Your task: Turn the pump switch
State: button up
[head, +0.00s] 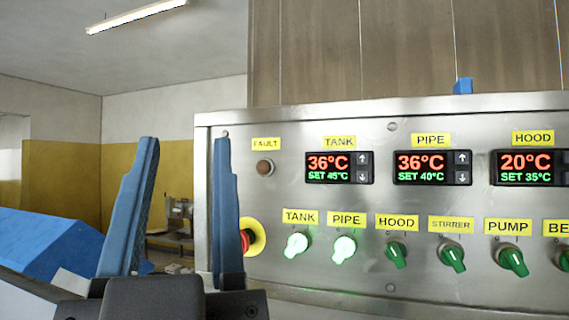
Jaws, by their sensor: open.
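The pump switch (513,262) is a green rotary knob under a yellow PUMP label (508,227), on the right part of a steel control panel (300,280). Its handle is tilted and it is unlit. My gripper (184,150) stands in the left foreground with its two blue fingers pointing up and spread apart. It is open, with nothing between the fingers. It is well to the left of the pump switch and touches no knob. The right finger overlaps the panel's left edge in the picture.
Lit TANK (297,243) and PIPE (344,248) knobs, then unlit HOOD (397,254) and STIRRER (453,258) knobs, sit left of the pump switch. A BELT-side knob (563,258) is cut off at right. A red emergency button (247,240) is partly behind my right finger.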

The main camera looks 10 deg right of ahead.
aim_at(510, 258)
jog(key=k+j+z, duration=0.1)
jog(key=z, duration=0.3)
jog(key=k+z, duration=0.15)
jog(key=z, duration=0.2)
jog(key=k+z, duration=0.1)
jog(key=z, duration=0.3)
